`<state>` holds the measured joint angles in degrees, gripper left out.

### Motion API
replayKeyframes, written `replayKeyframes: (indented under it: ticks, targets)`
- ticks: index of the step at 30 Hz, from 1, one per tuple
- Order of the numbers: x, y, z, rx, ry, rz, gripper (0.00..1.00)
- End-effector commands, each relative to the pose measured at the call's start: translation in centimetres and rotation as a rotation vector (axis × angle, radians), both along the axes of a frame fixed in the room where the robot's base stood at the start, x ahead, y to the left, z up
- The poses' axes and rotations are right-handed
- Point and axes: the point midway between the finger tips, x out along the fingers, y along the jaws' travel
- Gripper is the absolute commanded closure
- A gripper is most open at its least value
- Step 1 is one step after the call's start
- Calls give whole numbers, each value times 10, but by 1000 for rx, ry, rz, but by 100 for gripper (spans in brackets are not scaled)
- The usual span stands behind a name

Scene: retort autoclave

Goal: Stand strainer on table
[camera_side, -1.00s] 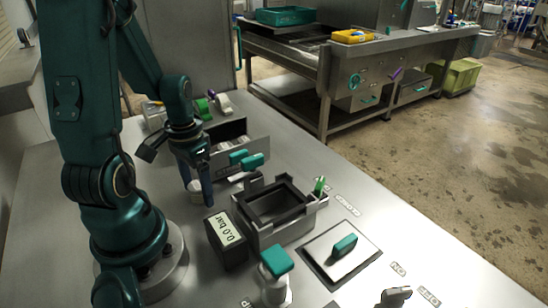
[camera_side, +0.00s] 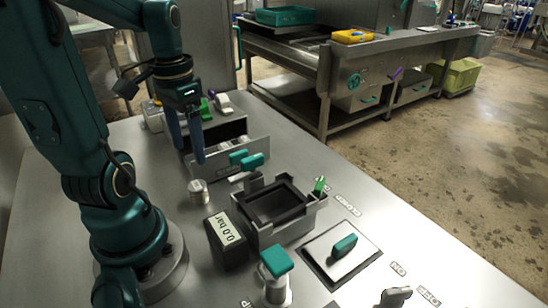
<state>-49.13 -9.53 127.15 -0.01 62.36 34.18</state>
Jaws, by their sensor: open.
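A small silver cylinder (camera_side: 198,192), which looks like the strainer, stands upright on the metal table (camera_side: 150,190), left of the black-rimmed box. My gripper (camera_side: 188,155) is above and behind it in the picture, clear of it. Its two blue fingers point down, apart, with nothing visible between them. The fingers overlap the left part of the open drawer in the picture.
A drawer (camera_side: 235,158) with teal handles stands behind the cylinder. A dark gauge block reading 0.0 bar (camera_side: 225,240) and a black-rimmed box (camera_side: 285,225) are to its right. A teal-topped valve (camera_side: 276,275) is in front. The table's left part is clear.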

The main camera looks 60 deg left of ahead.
Motion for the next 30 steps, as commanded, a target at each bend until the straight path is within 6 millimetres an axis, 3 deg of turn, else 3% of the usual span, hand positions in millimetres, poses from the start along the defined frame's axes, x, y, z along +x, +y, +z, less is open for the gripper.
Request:
replayKeyframes:
  ticks: [8, 15, 21, 25, 30]
  targets:
    - [5, -10, 15, 24, -24, -25, 22]
    - [23, -69, 27, 115, -207, -142, 22]
    - [22, -117, 34, 104, -392, -224, 22]
    - [19, -135, 36, 77, -464, -250, 22]
    - [17, -141, 37, 63, -490, -257, 22]
